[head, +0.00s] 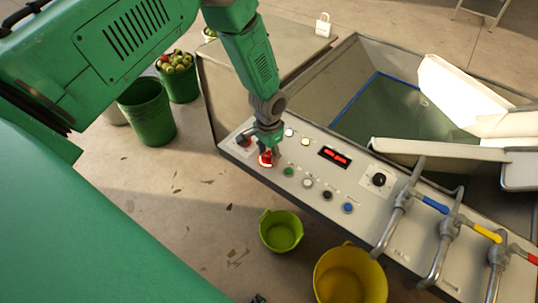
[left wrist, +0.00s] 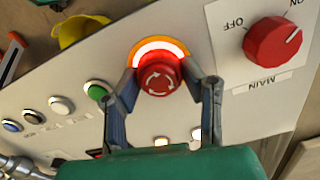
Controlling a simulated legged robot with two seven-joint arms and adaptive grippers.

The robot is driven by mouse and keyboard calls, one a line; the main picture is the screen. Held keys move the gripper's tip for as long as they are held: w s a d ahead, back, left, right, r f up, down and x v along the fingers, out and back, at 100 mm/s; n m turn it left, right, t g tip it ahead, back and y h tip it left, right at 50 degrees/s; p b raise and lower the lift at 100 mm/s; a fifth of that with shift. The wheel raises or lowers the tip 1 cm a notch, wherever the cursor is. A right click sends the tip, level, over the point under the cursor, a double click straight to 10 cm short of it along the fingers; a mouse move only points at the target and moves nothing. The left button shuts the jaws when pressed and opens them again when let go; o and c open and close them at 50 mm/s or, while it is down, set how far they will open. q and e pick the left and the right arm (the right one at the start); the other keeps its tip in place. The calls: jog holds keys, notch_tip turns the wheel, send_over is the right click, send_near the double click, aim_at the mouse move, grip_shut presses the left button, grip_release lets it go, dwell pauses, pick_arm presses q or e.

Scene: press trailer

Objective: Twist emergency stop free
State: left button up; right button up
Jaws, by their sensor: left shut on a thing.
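The red emergency stop button (head: 265,158) sits at the left end of the control panel (head: 330,192). In the left wrist view the emergency stop (left wrist: 159,76) shows white curved arrows on its cap and a lit white and orange ring around part of its base. My left gripper (head: 268,148) comes down on it from above. In the left wrist view the fingers of the left gripper (left wrist: 166,88) stand on both sides of the red cap and are shut on it. My right gripper is in neither view.
A red MAIN switch (left wrist: 273,42) is beside the emergency stop. A green button (head: 289,171) and several other buttons line the panel. Pipes with coloured valve handles (head: 435,204) stand at the right. Green (head: 281,231) and yellow (head: 350,275) buckets are on the floor in front.

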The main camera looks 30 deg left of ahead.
aim_at(268, 153)
pick_arm(q)
jog(key=shift+w+m, duration=0.1)
jog(key=shift+m, duration=1.5)
jog(key=shift+a+b, duration=0.1)
jog(key=shift+b, duration=0.2)
jog(key=shift+r, duration=0.1)
jog(key=o, duration=1.1)
jog(key=shift+o, duration=0.2)
notch_tip(268, 153, up, 12)
